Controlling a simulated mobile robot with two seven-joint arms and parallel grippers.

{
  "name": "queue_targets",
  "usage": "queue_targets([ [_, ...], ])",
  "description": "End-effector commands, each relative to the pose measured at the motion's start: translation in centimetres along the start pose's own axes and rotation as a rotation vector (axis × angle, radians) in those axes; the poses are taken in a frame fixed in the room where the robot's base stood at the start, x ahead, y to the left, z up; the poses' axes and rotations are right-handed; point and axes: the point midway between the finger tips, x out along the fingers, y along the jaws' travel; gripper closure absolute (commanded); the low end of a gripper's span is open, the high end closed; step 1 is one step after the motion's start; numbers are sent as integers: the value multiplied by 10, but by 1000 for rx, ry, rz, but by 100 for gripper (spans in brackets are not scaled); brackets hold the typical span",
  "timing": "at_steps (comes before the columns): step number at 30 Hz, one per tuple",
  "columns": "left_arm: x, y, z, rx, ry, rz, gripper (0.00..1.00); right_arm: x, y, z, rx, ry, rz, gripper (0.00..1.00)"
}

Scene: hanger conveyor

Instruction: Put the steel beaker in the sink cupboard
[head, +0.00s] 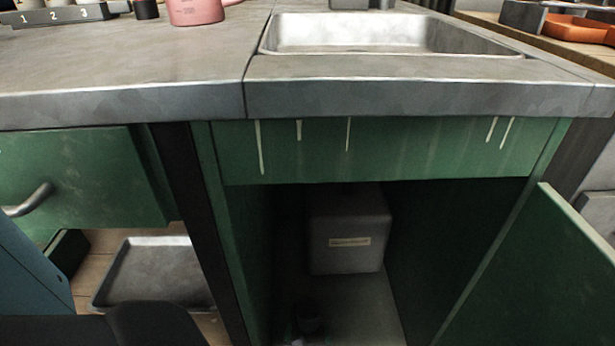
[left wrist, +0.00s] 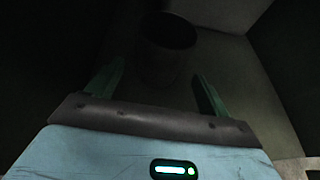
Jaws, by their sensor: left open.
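The sink cupboard (head: 375,152) stands open under the sink, with its green door (head: 540,270) swung out to the right. A small dark cylinder, which looks like the steel beaker (head: 307,318), stands upright on the cupboard floor near the bottom of the head view. It also shows dimly in the left wrist view (left wrist: 168,38). My left gripper (left wrist: 160,72) is inside the cupboard, open, its fingertips on either side of the beaker's near part. Shadow hides whether they touch. In the head view only a small part of this gripper (head: 296,340) shows. My right gripper is not in view.
A grey labelled box (head: 348,235) stands at the back of the cupboard. The sink (head: 390,35) is set in the worktop above. A green drawer (head: 85,180) juts out at left, above a metal tray (head: 155,272). A pink container (head: 195,10) stands on the worktop.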

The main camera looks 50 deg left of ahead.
Motion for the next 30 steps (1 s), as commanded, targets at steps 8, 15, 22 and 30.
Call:
queue_targets([
  [8,-50,-1,2,-2,0,-1,20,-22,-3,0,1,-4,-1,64],
  [15,-64,0,1,-1,-1,0,20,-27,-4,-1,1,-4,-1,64],
  [22,-64,0,0,-1,-1,1,20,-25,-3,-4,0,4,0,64],
  [30,-62,8,0,-70,57,-18,20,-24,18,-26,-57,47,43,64],
])
